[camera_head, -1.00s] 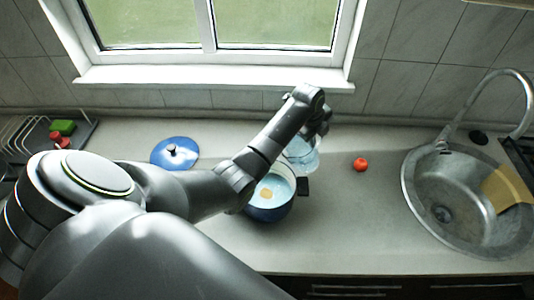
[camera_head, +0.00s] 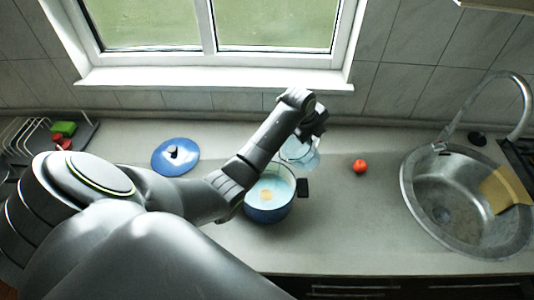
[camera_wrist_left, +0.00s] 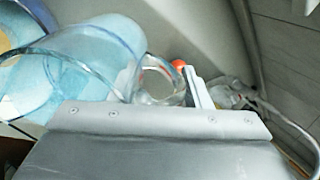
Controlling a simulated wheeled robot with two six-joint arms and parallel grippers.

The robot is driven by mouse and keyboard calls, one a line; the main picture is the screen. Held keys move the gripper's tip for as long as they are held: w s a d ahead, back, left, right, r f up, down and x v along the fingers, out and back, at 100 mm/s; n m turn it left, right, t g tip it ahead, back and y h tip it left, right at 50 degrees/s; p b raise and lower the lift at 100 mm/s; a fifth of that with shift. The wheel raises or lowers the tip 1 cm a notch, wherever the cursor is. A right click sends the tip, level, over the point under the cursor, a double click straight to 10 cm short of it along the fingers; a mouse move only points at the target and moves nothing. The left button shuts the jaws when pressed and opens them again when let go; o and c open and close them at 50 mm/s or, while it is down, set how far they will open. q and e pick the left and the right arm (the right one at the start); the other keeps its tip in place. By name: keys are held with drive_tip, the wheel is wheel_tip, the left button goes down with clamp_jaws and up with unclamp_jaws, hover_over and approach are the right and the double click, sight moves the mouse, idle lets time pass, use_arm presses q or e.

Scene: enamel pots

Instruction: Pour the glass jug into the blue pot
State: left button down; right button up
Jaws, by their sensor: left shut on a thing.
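The blue pot (camera_head: 266,214) stands on the counter below my left forearm, with a pale blue inside and a small tan patch in it. The glass jug (camera_head: 300,154) is just behind and right of the pot, held by my left gripper (camera_head: 318,132). In the left wrist view the jug (camera_wrist_left: 85,62) looks tilted, its mouth toward the pot at the left edge, and light blue shows through it. The left gripper (camera_wrist_left: 166,82) is shut on the jug's handle side. No falling stream is clear. My right gripper is out of view.
A blue lid (camera_head: 176,157) lies left of the pot. A red tomato (camera_head: 359,166) sits to the right, before the sink (camera_head: 462,202) and its faucet. The front counter is clear.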

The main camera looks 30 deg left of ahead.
use_arm(q)
drive_tip(key=shift+s+a+r+t+h, duration=0.15)
drive_tip(key=shift+s+r+t, duration=0.2)
drive_tip(key=shift+r, duration=0.2)
drive_tip(key=shift+s+a+r+t+h, duration=0.1)
drive_tip(key=shift+s+r+t+h, duration=0.05)
drive_tip(key=shift+s+r+t, duration=0.3)
drive_tip(key=shift+r, duration=0.2)
drive_tip(key=shift+s, duration=0.2)
drive_tip(key=shift+t+b, duration=0.3)
drive_tip(key=shift+b, duration=0.05)
drive_tip(key=shift+s+a+r, duration=0.1)
drive_tip(key=shift+s, duration=0.1)
drive_tip(key=shift+w+t+b, duration=0.1)
drive_tip(key=shift+t+b, duration=0.2)
drive_tip(key=shift+b, duration=0.05)
drive_tip(key=shift+s, duration=0.25)
drive_tip(key=shift+w+h+b, duration=0.1)
drive_tip(key=shift+h+b, duration=0.2)
drive_tip(key=shift+s+a+r+t, duration=0.1)
drive_tip(key=shift+s+t, duration=0.15)
drive_tip(key=shift+t, duration=0.05)
